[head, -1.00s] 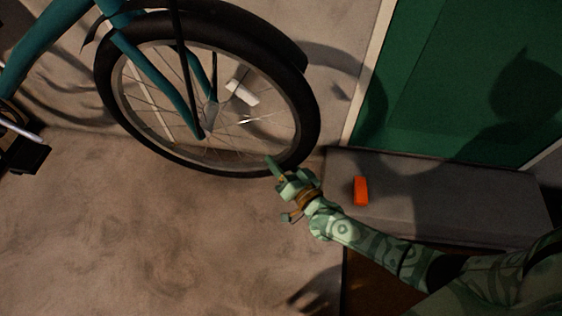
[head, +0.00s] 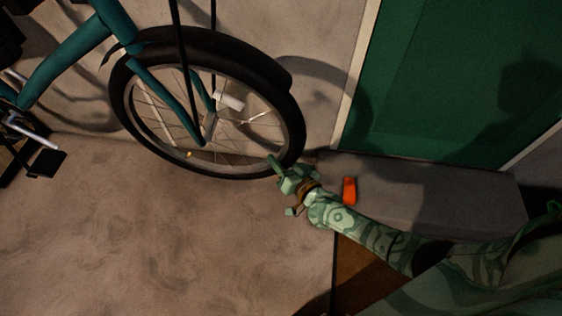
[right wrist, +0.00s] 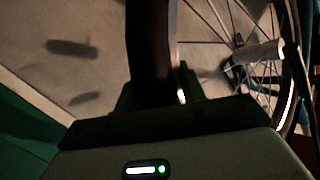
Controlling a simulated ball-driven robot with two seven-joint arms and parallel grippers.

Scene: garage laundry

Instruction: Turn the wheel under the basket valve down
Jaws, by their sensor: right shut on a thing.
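The bicycle's front wheel (head: 124,104) has a black tyre, a pale rim and thin spokes, and hangs from a teal fork (head: 183,97). My right gripper (head: 277,166) is at the lower right of the wheel. In the right wrist view the dark tyre (right wrist: 150,40) runs down between the fingers, and the gripper (right wrist: 155,100) is shut on it. A small orange glint (head: 189,154) shows at the lower left of the rim; I cannot tell if it is the valve. My left gripper is out of view.
A white piece (head: 228,101) shows among the spokes. An orange block (head: 349,190) lies on a grey step (head: 440,190) below the green door (head: 440,80), close to my right forearm. A pedal (head: 47,162) is at the left. The floor in front is clear.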

